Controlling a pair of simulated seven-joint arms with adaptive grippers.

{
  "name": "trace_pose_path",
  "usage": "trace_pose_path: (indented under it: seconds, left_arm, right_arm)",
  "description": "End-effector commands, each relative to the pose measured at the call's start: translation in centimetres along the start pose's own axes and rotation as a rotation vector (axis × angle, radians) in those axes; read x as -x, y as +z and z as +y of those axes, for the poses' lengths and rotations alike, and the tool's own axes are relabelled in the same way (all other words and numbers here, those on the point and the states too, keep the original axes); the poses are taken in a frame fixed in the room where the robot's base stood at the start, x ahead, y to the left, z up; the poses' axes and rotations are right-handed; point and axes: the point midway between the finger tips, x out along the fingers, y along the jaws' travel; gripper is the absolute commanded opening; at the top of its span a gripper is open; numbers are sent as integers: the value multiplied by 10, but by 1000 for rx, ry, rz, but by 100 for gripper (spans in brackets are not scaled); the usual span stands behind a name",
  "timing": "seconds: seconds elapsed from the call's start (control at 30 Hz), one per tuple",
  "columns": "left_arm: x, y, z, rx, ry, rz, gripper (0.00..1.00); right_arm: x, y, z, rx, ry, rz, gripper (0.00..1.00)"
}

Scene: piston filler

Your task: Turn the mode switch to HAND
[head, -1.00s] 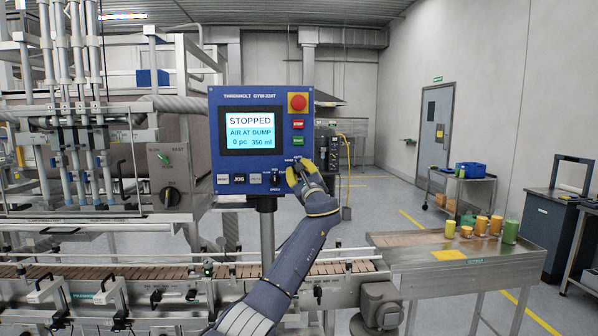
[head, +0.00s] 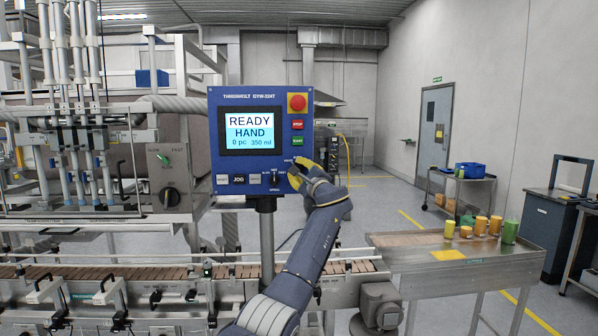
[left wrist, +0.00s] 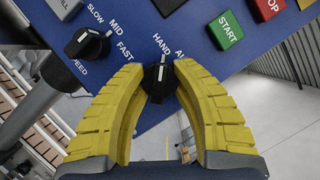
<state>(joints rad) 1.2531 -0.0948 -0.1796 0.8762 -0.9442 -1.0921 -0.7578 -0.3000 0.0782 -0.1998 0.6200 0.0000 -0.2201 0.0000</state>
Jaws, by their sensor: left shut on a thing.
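The mode switch (left wrist: 158,84) is a black knob with a white pointer line, on the blue control panel (head: 214,130). In the left wrist view its pointer aims up at the HAND label; the AUTO label is partly visible to the right. The screen (head: 249,131) reads READY, HAND, 0 pc, 350 ml. My left gripper (head: 297,174) is at the panel's lower right corner and mostly hides the switch in the head view. In the left wrist view its yellow fingers (left wrist: 160,79) are shut on the knob from both sides. My right gripper is not in view.
The black speed knob (left wrist: 88,44) is close to the left finger. The green START button (left wrist: 226,30) and a red button (left wrist: 268,6) sit up and right. A red emergency stop (head: 298,102) tops the panel. The conveyor (head: 130,271) runs below.

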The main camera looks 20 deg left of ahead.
Motion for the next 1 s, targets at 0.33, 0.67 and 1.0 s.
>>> trace_pose_path:
  seconds: [0.33,0.67,1.0]
  left_arm:
    - [-1,2,-1,3,-1,-3,33]
    - [0,1,0,2,0,-1,59]
    - [10,-1,-1,3,-1,0,59]
  right_arm:
    - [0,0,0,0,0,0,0]
    - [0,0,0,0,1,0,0]
    - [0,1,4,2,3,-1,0]
